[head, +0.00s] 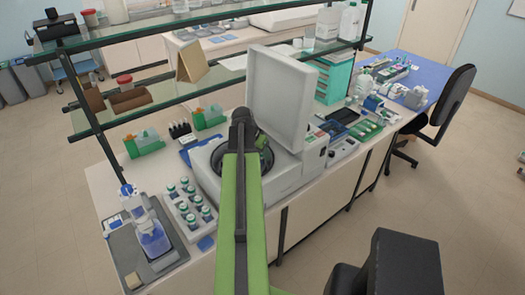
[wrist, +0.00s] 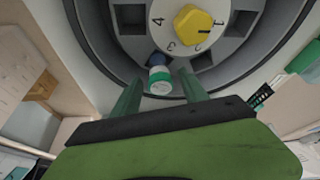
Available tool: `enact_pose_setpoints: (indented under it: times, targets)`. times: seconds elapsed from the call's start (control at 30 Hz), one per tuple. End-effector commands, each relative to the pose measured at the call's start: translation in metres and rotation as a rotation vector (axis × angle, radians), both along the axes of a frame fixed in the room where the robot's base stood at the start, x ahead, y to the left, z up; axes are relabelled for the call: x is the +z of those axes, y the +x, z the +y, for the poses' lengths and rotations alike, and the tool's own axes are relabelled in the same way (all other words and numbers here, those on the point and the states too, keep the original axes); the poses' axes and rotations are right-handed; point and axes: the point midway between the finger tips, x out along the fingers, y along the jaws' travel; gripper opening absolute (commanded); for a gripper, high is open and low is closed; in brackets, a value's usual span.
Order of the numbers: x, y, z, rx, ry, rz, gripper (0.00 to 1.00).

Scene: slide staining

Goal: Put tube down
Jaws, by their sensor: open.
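In the wrist view, a tube (wrist: 159,80) with a green and white cap stands at the near edge of the grey centrifuge rotor (wrist: 225,55), beside the number 3. How deep it sits in a slot is hard to tell. My gripper (wrist: 160,88) is open, with one green finger on each side of the tube and gaps visible. A yellow knob (wrist: 193,24) marks the rotor's middle. In the head view, my arm reaches over the open centrifuge (head: 209,172) and hides the fingertips and tube. The centrifuge's lid (head: 282,95) stands raised.
A rack (head: 188,229) with several capped tubes stands left of the centrifuge. A tray (head: 127,251) with a bottle is further left. Glass shelves (head: 150,107) run behind. A black chair (head: 450,105) stands at right.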

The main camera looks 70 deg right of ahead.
Motion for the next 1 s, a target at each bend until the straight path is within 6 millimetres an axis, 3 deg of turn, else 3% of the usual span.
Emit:
enact_pose_setpoints:
  times: [0.03, 0.2, 0.4, 0.83, 0.93, 1.0]
  targets:
    - [0.02, 0.001, 0.005, 0.001, 0.0, 0.0, 0.51]
    - [0.06, 0.006, 0.02, 0.003, 0.0, 0.001, 0.51]
    - [0.093, 0.011, 0.034, 0.001, 0.0, 0.0, 0.51]
    - [0.094, 0.016, 0.039, 0.009, 0.002, 0.001, 0.51]
    - [0.093, 0.05, 0.061, 0.095, 0.022, 0.006, 0.51]
    - [0.091, 0.098, 0.097, 0.227, 0.054, 0.019, 0.51]
